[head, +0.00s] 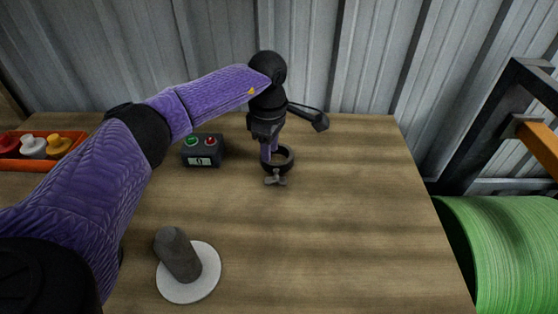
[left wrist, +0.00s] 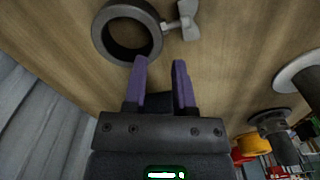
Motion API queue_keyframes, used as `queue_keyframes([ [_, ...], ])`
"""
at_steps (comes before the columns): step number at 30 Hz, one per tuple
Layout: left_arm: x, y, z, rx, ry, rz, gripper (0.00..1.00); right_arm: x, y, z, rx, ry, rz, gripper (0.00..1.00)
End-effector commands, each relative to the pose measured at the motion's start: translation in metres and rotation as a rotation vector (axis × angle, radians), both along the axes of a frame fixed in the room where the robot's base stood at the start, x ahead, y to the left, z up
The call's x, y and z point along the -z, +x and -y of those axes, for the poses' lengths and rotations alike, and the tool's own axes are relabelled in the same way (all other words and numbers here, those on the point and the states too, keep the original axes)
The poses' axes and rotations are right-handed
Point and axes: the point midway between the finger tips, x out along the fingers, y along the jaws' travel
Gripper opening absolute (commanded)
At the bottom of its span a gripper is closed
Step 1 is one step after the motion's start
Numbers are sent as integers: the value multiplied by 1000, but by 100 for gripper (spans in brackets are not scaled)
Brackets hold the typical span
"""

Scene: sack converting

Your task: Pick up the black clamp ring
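The black clamp ring (head: 291,161) lies on the wooden table, with a grey wing screw (head: 275,178) on its near side. It also shows in the left wrist view (left wrist: 101,35), at the top, with the wing screw (left wrist: 183,22) to its right. My left gripper (head: 266,156) points down at the ring's left part in the head view. In the left wrist view its two purple fingers (left wrist: 160,65) are apart with nothing between them. One fingertip overlaps the ring's edge in the picture; I cannot tell whether it touches. My right gripper is not in view.
A dark control box (head: 203,160) with green and red buttons stands left of the ring. A grey cylinder (head: 178,255) rests on a white disc (head: 207,283) at the front. An orange tray (head: 10,164) is far left. The table's right side is clear; a green roll (head: 510,250) lies beyond it.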

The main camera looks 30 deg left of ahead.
Motion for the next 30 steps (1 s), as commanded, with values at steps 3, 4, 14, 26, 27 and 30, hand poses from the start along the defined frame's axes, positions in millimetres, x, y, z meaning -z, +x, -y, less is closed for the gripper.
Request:
queue_keyframes([
  [3, 23, 1, 0, 0, -1, -4, 33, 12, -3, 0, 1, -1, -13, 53],
  [4, 30, 2, 0, 1, -2, -4, 33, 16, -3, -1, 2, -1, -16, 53],
  [14, 51, 2, -1, -1, -1, 0, 33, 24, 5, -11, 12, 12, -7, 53],
  [26, 50, 2, -1, 0, -2, 0, 0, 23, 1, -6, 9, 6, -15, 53],
  [27, 50, 2, -1, 0, -2, 0, 0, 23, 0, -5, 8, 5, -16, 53],
  [30, 50, 2, -1, 0, -2, 0, 0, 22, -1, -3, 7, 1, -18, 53],
])
